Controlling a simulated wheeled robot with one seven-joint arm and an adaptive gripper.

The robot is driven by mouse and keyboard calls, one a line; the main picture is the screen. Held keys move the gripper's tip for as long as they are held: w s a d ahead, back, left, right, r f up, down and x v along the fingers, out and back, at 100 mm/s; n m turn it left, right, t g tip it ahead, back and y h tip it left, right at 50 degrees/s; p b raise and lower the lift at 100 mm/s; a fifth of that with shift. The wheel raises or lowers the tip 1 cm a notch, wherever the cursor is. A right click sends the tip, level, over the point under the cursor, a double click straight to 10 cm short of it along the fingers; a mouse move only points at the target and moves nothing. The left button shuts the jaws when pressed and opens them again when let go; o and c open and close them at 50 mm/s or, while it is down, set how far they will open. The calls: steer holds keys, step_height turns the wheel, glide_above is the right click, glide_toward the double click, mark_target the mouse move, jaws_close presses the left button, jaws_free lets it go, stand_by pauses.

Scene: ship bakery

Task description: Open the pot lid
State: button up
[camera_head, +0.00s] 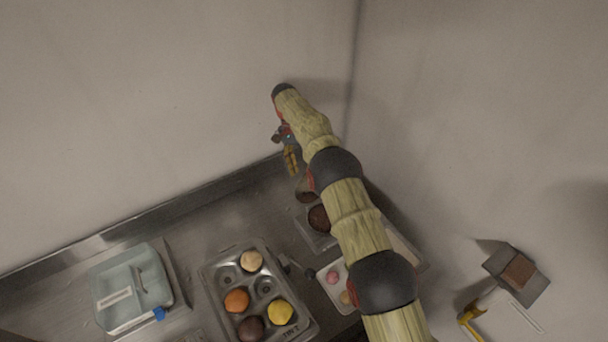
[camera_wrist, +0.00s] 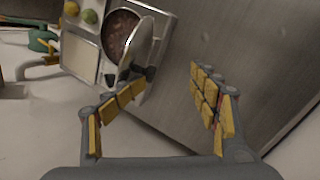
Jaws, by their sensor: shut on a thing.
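The pot (camera_head: 319,218) with brown contents stands on the metal counter, partly hidden behind my arm in the head view. In the wrist view the pot (camera_wrist: 109,33) is uncovered at the upper left. Its pot lid (camera_wrist: 141,42) is raised and tilted at the pot's right side. The fingers look spread, and the exact contact is unclear. In the head view my gripper (camera_head: 291,160) is near the back wall, above the pot.
A metal tray (camera_head: 213,285) with several coloured round pieces lies left of the pot. A pale blue box (camera_head: 130,287) stands farther left. A white tray (camera_head: 331,287) is partly behind my arm. Walls close off the back and right.

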steer(key=v, duration=0.3)
steer(key=shift+w+a+r, duration=0.15)
steer(key=shift+w+r, duration=0.05)
steer(key=shift+w, duration=0.1)
steer(key=shift+c, duration=0.6)
steer(key=shift+v, duration=0.9)
steer(key=shift+s+r, duration=0.15)
